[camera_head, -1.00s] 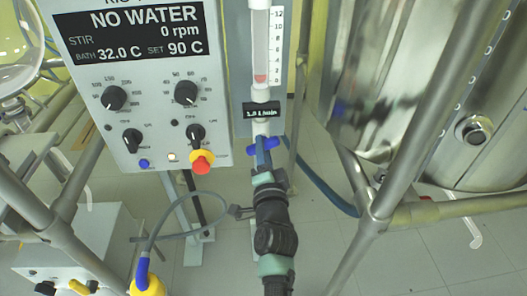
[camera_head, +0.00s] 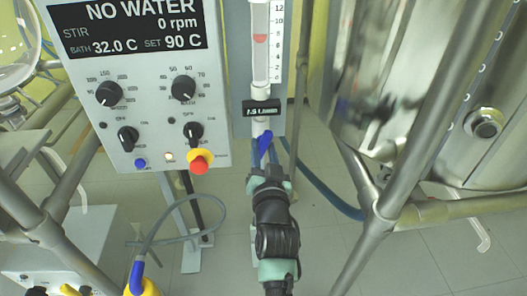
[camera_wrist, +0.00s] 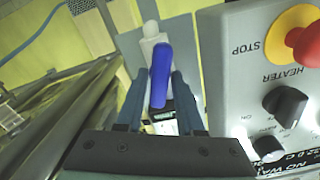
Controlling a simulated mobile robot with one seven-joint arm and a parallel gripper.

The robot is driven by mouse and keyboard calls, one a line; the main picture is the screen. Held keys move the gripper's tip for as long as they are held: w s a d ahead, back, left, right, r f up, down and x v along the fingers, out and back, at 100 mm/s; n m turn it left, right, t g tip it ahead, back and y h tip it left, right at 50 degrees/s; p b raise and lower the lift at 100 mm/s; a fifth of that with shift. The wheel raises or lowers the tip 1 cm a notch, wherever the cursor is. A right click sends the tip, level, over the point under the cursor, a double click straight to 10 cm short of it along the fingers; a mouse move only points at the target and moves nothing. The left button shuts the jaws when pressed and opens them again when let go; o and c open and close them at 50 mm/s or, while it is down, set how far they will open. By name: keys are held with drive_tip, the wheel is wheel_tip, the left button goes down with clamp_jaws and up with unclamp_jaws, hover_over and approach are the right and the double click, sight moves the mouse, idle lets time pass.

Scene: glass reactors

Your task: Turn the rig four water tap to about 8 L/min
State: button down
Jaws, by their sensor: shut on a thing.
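The blue tap handle (camera_head: 264,145) sits below the flow meter, on a white valve body (camera_wrist: 151,36). My gripper (camera_head: 268,172) is shut on the handle; in the wrist view the handle (camera_wrist: 162,75) stands between the two fingers (camera_wrist: 160,100), slightly tilted. The flow tube (camera_head: 261,60) has its reddish float (camera_head: 260,38) a little under the 8 mark. The small black display (camera_head: 262,108) under it seems to read 7.5 L/min, but its first digit is blurred. The control box screen (camera_head: 133,25) says NO WATER, 0 rpm, bath 32.0 C, set 90 C.
The control box with knobs and a red stop button (camera_head: 200,161) is close on the left. Metal frame tubes (camera_head: 388,200) and a steel vessel (camera_head: 455,100) stand on the right. A blue hose (camera_head: 325,190) runs behind my gripper.

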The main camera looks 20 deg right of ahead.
drive_tip(key=shift+n, duration=0.3)
drive_tip(key=shift+f, duration=0.1)
drive_tip(key=c, duration=0.7)
unclamp_jaws()
drive_tip(key=p+v, duration=0.4)
drive_tip(key=v, duration=0.9)
